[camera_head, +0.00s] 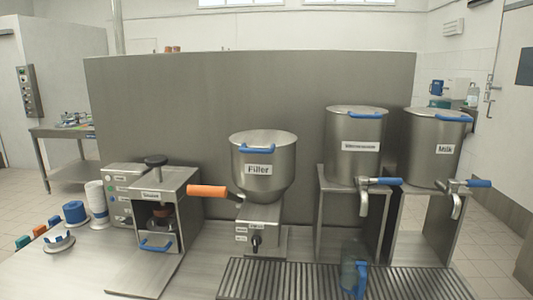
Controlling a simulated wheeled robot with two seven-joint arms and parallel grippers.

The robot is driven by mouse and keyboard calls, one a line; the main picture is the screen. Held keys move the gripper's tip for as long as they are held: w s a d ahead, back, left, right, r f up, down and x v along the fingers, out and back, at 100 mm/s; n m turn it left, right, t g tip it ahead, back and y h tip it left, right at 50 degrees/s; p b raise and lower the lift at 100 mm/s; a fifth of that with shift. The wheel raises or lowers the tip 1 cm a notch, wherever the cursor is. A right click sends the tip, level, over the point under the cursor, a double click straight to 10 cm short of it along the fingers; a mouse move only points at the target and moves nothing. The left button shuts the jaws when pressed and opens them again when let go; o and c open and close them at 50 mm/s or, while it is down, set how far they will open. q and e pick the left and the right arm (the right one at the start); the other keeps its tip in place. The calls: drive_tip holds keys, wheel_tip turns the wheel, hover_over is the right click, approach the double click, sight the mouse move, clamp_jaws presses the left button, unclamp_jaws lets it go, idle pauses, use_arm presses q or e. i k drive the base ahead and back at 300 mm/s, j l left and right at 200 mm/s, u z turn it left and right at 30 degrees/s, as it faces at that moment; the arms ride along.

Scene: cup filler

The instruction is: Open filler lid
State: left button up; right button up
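The filler (264,180) is a round metal hopper with a "Filler" label, standing on a metal base near the middle of the counter. Its lid (264,136) lies flat over the top and looks closed. A blue handle (258,149) sits at the front of the rim. An orange lever (207,191) sticks out to the left below the bowl. Neither of my grippers shows in the head view.
Two labelled metal tanks, one at centre right (357,162) and a Milk tank (434,165), stand on stands with blue-handled taps. A blue translucent jug (353,268) is on the grate (290,280). A sealing machine (158,195) and stacked cups (96,201) stand left.

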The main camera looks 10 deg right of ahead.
sight(253, 141)
drive_tip(key=j+z, duration=0.35)
drive_tip(key=k+j+z, duration=0.2)
drive_tip(key=j+z, duration=0.15)
drive_tip(key=k+j+z, duration=0.15)
drive_tip(key=j+z, duration=0.2)
drive_tip(key=j, duration=0.1)
